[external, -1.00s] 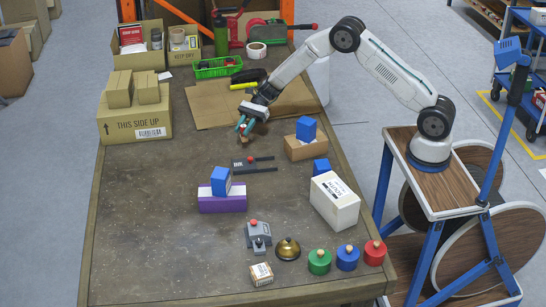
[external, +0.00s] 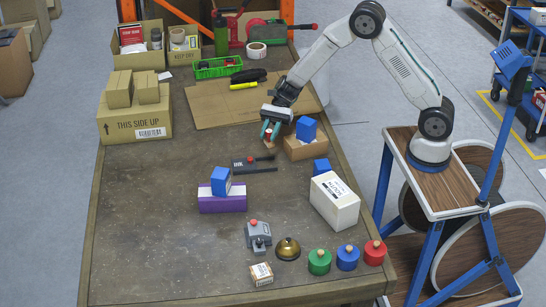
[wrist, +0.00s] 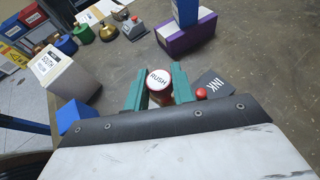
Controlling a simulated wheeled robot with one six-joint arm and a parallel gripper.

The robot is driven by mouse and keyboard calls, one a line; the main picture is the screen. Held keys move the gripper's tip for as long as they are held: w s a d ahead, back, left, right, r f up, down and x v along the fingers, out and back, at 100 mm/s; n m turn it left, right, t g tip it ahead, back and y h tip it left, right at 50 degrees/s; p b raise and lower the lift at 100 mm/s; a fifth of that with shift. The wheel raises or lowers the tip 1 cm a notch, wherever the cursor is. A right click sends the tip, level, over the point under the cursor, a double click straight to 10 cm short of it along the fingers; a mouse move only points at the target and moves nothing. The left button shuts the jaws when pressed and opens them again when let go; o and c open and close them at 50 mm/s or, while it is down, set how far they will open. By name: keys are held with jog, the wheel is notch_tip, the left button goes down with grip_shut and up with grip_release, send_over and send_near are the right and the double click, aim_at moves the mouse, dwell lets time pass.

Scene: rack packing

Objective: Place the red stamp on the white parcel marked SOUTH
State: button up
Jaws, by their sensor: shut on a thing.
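My gripper (external: 270,130) is shut on a small round reddish-brown stamp (wrist: 159,80), whose white top reads RUSH. The teal fingers stand on either side of it in the wrist view. The stamp is above the table, left of the brown box; its underside is hidden. The white parcel marked SOUTH (external: 335,201) stands on the right side of the table, nearer the front than my gripper. It also shows at the left of the wrist view (wrist: 65,77), apart from the stamp.
A brown box (external: 303,150) with a blue block (external: 306,129) on top stands right beside my gripper. Another blue block (external: 321,167) is behind the parcel. The dark INK pad (external: 254,164) and a purple box (external: 222,204) are left. The table's left middle is clear.

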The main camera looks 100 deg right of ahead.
jog(key=s+a+r+n+g+y, duration=0.15)
jog(key=s+a+r, duration=0.25)
jog(key=a, duration=0.6)
jog(key=s+a+r+n+g, duration=0.3)
jog(key=a+r, duration=0.1)
jog(key=a, duration=0.7)
jog(key=n+g, duration=0.2)
jog(key=g, duration=0.1)
send_over(335, 188)
notch_tip(335, 188, down, 2)
jog(key=shift+a+f+m+t+y, duration=0.15)
jog(key=shift+m+t+y, duration=0.1)
jog(key=shift+y, duration=0.1)
jog(key=shift+f, duration=2.05)
jog(key=shift+f, duration=0.2)
jog(key=o, duration=1)
jog(key=shift+r, duration=0.1)
